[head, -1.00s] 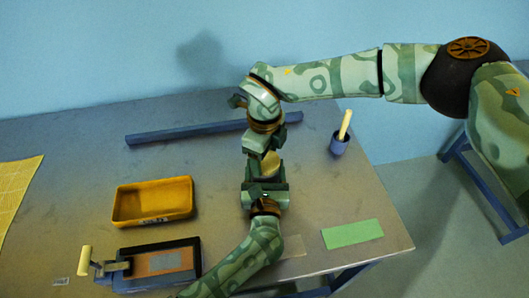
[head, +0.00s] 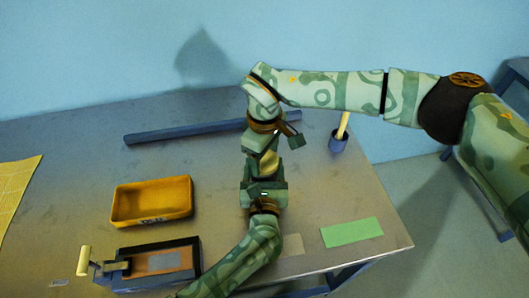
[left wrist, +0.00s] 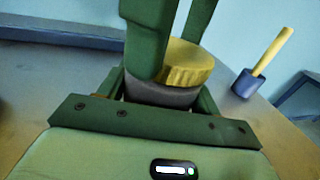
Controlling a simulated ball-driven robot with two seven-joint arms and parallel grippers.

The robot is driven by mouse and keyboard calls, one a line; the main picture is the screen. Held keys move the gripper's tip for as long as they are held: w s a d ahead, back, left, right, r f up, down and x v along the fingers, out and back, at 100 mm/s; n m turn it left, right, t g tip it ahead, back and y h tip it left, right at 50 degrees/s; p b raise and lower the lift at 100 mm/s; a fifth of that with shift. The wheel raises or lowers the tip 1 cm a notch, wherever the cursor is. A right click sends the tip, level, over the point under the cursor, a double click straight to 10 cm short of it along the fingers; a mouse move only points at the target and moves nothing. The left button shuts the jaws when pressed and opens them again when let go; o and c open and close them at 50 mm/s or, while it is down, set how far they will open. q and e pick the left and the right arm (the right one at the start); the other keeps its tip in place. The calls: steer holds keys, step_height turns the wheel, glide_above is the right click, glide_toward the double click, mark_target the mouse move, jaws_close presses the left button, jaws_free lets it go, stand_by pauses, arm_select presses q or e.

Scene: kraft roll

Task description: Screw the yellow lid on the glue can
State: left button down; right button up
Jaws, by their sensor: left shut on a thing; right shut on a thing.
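The yellow lid (head: 268,163) sits between my two grippers in the head view; it also shows in the left wrist view (left wrist: 188,62). The grey glue can (left wrist: 160,93) is directly under it, mostly hidden by my grippers. My left gripper (head: 264,187) is shut around the can from the front. My right gripper (head: 267,150) reaches down from above and is shut on the lid, its green fingers on either side of it. The lid appears to rest on the can's top; I cannot tell how far it is threaded.
A blue pot (head: 338,145) with a yellow-handled tool stands to the right. A dark blue bar (head: 185,132) lies behind. A yellow tray (head: 152,218) and a lever device (head: 124,283) are left. A green sheet (head: 351,233) lies front right.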

steer(key=shift+s+a+m, duration=0.2)
steer(key=shift+a+m, duration=0.1)
steer(key=shift+m, duration=0.7)
steer(key=shift+w+d+m, duration=0.2)
steer(key=shift+d+m, duration=0.05)
steer(key=shift+m, duration=0.75)
steer(key=o, duration=0.9)
steer(key=shift+o, duration=0.2)
steer(key=shift+r, duration=0.15)
steer(key=shift+r, duration=2.15)
steer(key=shift+c, duration=0.4)
